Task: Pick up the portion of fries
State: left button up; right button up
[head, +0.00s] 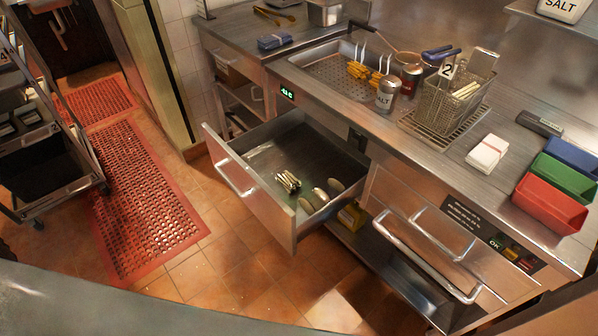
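The metal drawer (268,222) below the counter is pulled open. In it lies a small bundle of pale sticks (288,181) that looks like a portion of fries. Several pale oval pieces (320,195) lie to its right, near the drawer's front right corner. A wire fry basket (452,112) with a "2" tag stands on the counter, with more pale sticks (467,90) in it. Yellow fries (358,71) lie in the perforated metal tray (335,80) behind the counter front. Neither of my grippers is in view.
Red (549,204), green (566,178) and blue (573,155) bins sit at the counter's right. A dark rack (45,165) stands left, beside red floor mats (140,205). Tiled floor is free before the drawer.

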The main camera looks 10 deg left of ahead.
aim_at(289, 181)
jog(key=i+j+z, duration=0.2)
jog(key=j+z, duration=0.15)
jog(key=j, duration=0.15)
jog(key=i+j+z, duration=0.2)
jog(key=j+z, duration=0.15)
jog(key=j, duration=0.25)
jog(key=j+z, duration=0.35)
jog(key=j, duration=0.2)
jog(key=j+z, duration=0.35)
jog(key=j, duration=0.3)
jog(key=j+z, duration=0.35)
jog(key=j, duration=0.3)
jog(key=k+j+z, duration=0.15)
jog(key=j+z, duration=0.2)
jog(key=j, duration=0.2)
jog(key=k+j+z, duration=0.2)
jog(key=j+z, duration=0.15)
jog(key=j, duration=0.2)
